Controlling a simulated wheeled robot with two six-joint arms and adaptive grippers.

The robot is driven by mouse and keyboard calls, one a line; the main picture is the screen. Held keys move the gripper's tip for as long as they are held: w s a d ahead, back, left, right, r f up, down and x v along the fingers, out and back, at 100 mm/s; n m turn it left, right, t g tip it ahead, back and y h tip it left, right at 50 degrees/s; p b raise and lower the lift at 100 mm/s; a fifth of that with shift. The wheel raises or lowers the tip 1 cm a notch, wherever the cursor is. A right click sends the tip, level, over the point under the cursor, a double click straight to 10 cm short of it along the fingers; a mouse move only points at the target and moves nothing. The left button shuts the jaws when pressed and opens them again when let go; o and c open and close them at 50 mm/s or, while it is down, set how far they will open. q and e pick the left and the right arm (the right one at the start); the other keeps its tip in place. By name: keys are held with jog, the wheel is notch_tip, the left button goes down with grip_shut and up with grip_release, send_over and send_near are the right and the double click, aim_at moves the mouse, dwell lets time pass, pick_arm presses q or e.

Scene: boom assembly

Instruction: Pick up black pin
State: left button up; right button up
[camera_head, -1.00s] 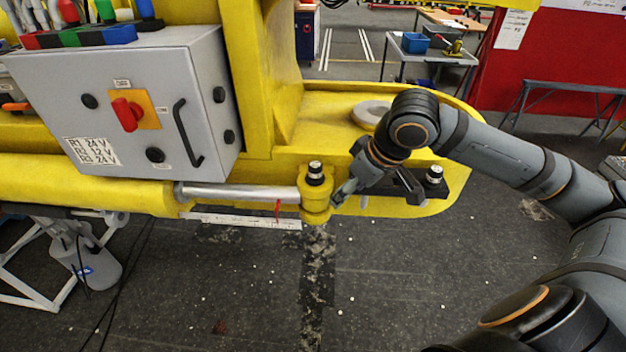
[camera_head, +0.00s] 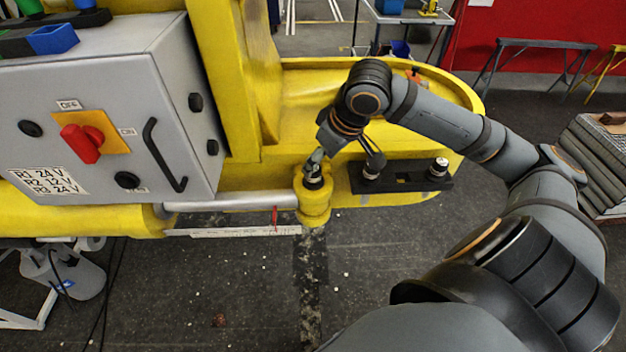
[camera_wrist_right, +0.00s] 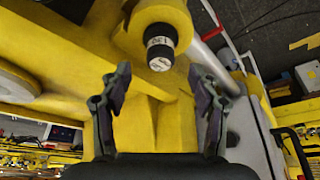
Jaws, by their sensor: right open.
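A black pin (camera_head: 313,182) with a pale-banded top stands upright in the yellow eye (camera_head: 314,208) at the end of the silver rod. In the right wrist view, the pin (camera_wrist_right: 160,48) shows its light, marked end beyond the fingertips and between their lines. A second black pin (camera_head: 440,168) with a light top stands at the right end of a black plate. My right gripper (camera_head: 320,157) is at the first pin, just above and behind it in the head view. In the right wrist view, my right gripper (camera_wrist_right: 158,80) is open and empty. My left gripper is not in view.
The black plate (camera_head: 405,181) lies on the yellow boom (camera_head: 300,90), with a dark round part (camera_head: 370,172) at its left, partly hidden by my gripper. A grey control box (camera_head: 110,110) with a red switch stands at left.

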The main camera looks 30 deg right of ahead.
jog(key=shift+w+f, duration=0.4)
jog(key=shift+s, duration=0.15)
jog(key=shift+s+a, duration=0.1)
jog(key=shift+s, duration=0.05)
jog(key=shift+a+f+p, duration=0.15)
jog(key=shift+f+p, duration=0.25)
jog(key=shift+p, duration=0.15)
jog(key=x, duration=0.1)
jog(key=p+x, duration=0.1)
jog(key=x, duration=0.1)
jog(key=shift+w+f, duration=0.1)
jog(key=shift+w, duration=0.25)
jog(key=shift+w+f, duration=0.1)
jog(key=shift+f, duration=0.3)
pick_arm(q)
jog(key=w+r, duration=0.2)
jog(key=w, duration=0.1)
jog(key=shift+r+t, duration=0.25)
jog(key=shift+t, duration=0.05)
pick_arm(e)
grip_shut()
